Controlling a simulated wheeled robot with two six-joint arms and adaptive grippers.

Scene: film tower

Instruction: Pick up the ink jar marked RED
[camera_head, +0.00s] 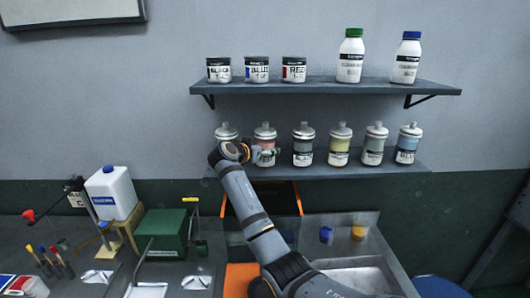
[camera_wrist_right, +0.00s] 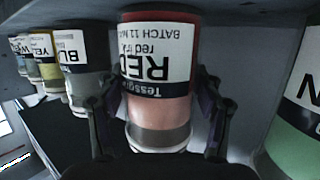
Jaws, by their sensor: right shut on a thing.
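The ink jar marked RED (camera_head: 265,132) is a clear jar with a pale red body and a grey cap. It is second from the left in the row on the lower shelf, its lower part covered by my right gripper (camera_head: 254,153). In the upside-down right wrist view, the jar's RED label (camera_wrist_right: 158,62) is plain. My right gripper's fingers (camera_wrist_right: 160,115) are closed on both sides of the jar. I cannot tell whether the jar is clear of the shelf. My left gripper is out of view.
Similar jars stand close on both sides, including a green one (camera_wrist_right: 298,120) and a BL-marked one (camera_wrist_right: 85,60). The upper shelf (camera_head: 320,87) holds tins, one marked RED (camera_head: 293,69), and white bottles. Below are a green box (camera_head: 160,232) and a sink (camera_head: 355,275).

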